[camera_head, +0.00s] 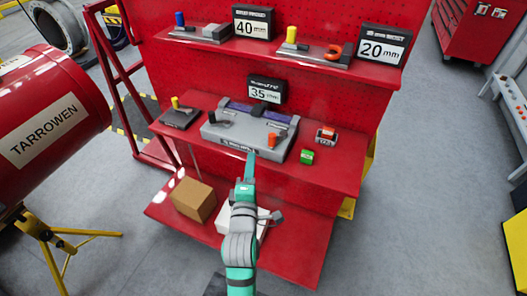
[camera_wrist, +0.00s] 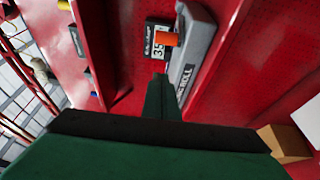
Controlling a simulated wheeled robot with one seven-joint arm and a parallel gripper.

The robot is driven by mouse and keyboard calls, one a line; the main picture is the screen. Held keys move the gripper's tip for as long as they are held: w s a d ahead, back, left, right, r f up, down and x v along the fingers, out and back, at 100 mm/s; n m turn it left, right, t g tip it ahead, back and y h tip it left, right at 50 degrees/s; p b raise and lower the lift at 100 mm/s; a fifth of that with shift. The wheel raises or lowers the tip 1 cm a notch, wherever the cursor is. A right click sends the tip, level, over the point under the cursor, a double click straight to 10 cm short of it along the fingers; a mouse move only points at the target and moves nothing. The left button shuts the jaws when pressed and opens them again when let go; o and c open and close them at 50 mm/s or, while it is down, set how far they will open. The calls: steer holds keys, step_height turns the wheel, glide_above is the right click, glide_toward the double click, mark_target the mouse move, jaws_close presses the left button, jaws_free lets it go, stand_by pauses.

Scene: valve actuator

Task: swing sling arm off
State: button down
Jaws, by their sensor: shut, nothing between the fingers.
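A grey device (camera_head: 225,133) with purple strips, a black lever-like part (camera_head: 264,109) and an orange knob (camera_head: 272,140) sits on the middle red shelf. I cannot tell for sure which part is the sling arm. My gripper (camera_head: 250,160) is shut and empty, with its tips at the front face of the device; I cannot tell whether they touch. In the wrist view the shut dark green fingers (camera_wrist: 163,85) point toward the grey device (camera_wrist: 200,45). The orange knob (camera_wrist: 167,39) shows just past the tips.
A 35 mm sign (camera_head: 266,90) stands behind the device. A black block with a yellow knob (camera_head: 180,117) is left of it; a green item (camera_head: 307,157) and a red-grey item (camera_head: 325,136) are right. A cardboard box (camera_head: 193,200) and white item (camera_head: 228,225) lie on the lower shelf.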

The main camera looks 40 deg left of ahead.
steer(key=x, duration=0.9)
steer(key=shift+a, duration=0.4)
steer(key=shift+w+d, duration=0.2)
steer(key=shift+d, duration=0.4)
steer(key=shift+w+d, duration=0.15)
steer(key=shift+d, duration=0.45)
steer(key=shift+w+d, duration=0.2)
steer(key=shift+d, duration=0.55)
